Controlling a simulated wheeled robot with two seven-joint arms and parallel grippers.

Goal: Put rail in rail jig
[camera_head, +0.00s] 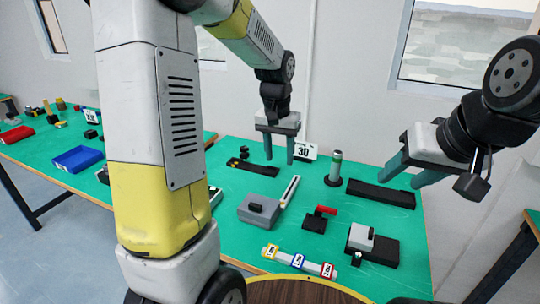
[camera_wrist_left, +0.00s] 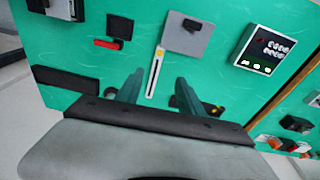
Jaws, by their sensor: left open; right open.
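The rail (camera_head: 290,191) looks like a narrow white strip with a dark slot and a yellow end, lying on the green table beside a grey block. In the left wrist view the rail (camera_wrist_left: 154,74) shows between and beyond my fingers. My left gripper (camera_head: 279,158) is open and empty above the back of the table; its fingers also show in the left wrist view (camera_wrist_left: 158,92). My right gripper (camera_head: 402,181) is open and empty near the long black tray (camera_head: 380,194) at the right. I cannot tell whether this tray or the shorter black one (camera_head: 250,168) is the rail jig.
A grey block (camera_head: 258,210), a black fixture with a red bar (camera_head: 315,222), a grey-and-black device (camera_head: 372,245) and a labelled strip (camera_head: 297,260) stand in front. A green-grey cylinder (camera_head: 335,167) stands upright at the back. My left arm hides the table's left part.

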